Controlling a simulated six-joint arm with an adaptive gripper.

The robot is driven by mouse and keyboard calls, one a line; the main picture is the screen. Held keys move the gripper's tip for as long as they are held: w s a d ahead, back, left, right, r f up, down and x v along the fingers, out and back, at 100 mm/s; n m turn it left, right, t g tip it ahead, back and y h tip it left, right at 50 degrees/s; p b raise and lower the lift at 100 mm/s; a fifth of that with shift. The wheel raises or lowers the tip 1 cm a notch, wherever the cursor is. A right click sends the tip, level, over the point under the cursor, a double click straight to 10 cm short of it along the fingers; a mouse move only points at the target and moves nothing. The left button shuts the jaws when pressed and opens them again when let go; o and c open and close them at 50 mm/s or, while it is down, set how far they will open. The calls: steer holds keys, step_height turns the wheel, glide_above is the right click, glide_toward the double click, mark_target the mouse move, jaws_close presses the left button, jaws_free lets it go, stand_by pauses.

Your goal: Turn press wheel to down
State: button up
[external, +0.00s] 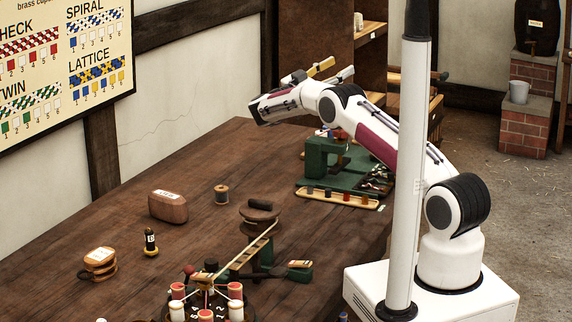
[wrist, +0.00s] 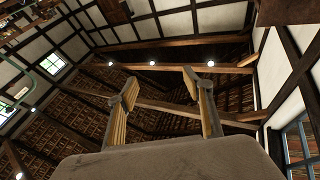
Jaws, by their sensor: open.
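A green press-like frame (external: 316,158) stands on the far right part of the wooden bench (external: 130,228). Small red and blue parts show at its top, close under my arm. I cannot make out a press wheel or its setting. My gripper (external: 342,67) is raised above the bench, clear of the green frame and touching nothing. Its two fingers with yellowish pads are apart and empty. They also show spread apart in the wrist view (wrist: 160,80), which looks up at the roof beams.
A tray of coloured pieces (external: 338,198) lies before the green frame. A round wooden top with a handle (external: 259,213) joins a braid to a ring of spools (external: 206,290). A brown case (external: 168,206), bobbin (external: 222,194) and small bottle (external: 150,242) stand left.

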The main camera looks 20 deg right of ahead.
steer(key=w+d+r+n+t+y, duration=0.1)
steer(key=w+d+r+n+t, duration=0.2)
steer(key=d+r+n+t, duration=0.35)
steer(key=n+t+y, duration=0.5)
steer(key=n+y, duration=0.7)
steer(key=y, duration=1.1)
glide_above(345, 135)
steer(key=s+d, duration=0.1)
steer(key=s, duration=0.4)
step_height(345, 135, down, 15)
step_height(345, 135, down, 11)
steer(key=shift+s+r, duration=0.1)
steer(key=shift+m, duration=0.25)
steer(key=shift+w+a, duration=0.25)
steer(key=shift+w, duration=1)
steer(key=shift+w+a, duration=0.2)
steer(key=shift+w, duration=1.1)
steer(key=shift+w+a, duration=0.25)
steer(key=shift+w, duration=1)
